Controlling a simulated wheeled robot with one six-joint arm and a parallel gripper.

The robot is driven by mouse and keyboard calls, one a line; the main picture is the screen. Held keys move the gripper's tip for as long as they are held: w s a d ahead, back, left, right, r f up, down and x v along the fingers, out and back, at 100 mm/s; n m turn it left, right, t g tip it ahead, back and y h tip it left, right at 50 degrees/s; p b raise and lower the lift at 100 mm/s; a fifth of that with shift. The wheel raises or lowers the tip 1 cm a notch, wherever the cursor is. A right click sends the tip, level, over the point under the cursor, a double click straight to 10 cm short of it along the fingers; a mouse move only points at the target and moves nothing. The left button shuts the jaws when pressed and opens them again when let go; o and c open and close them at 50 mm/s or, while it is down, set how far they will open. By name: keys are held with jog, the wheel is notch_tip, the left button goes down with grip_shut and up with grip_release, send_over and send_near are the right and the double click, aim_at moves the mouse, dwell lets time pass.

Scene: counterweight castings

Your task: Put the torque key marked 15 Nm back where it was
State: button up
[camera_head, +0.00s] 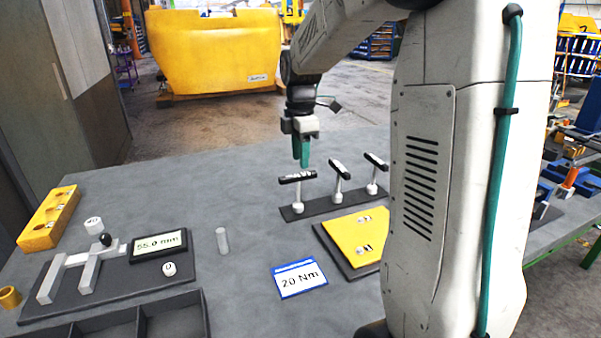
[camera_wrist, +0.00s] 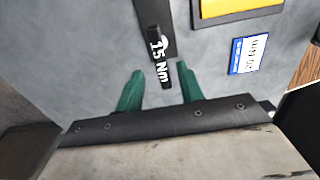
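Three T-handled keys stand upright on a dark strip rack (camera_head: 325,209) in the head view. The left key (camera_head: 297,178) has a black handle and white foot; its lettering is too small to read there. In the wrist view, a black handle marked 15 Nm (camera_wrist: 158,58) stands at the end of the dark strip, partly between my fingertips. My gripper (camera_head: 302,163) is just above the left key. Its green fingers also show in the wrist view (camera_wrist: 159,68). They are open, with a gap on each side of the handle.
A card reading 20 Nm (camera_head: 300,279) and a yellow plate (camera_head: 345,236) on a dark base lie in front of the rack. A small grey cylinder (camera_head: 222,240), a display reading 55.0 mm (camera_head: 158,246) and a yellow block (camera_head: 48,218) are at left. The grey table behind is clear.

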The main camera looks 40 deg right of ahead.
notch_tip(320, 180, up, 3)
jog(key=shift+r, duration=0.2)
jog(key=s+a+m, duration=0.5)
jog(key=s, duration=0.4)
jog(key=s+a+f+m, duration=0.1)
jog(key=s+a+m, duration=0.4)
jog(key=s, duration=0.4)
jog(key=s+a+m+t, duration=0.1)
jog(key=s+a+m, duration=0.3)
jog(key=s+a, duration=0.3)
jog(key=shift+s+f+m, duration=0.4)
jog(key=shift+s, duration=0.7)
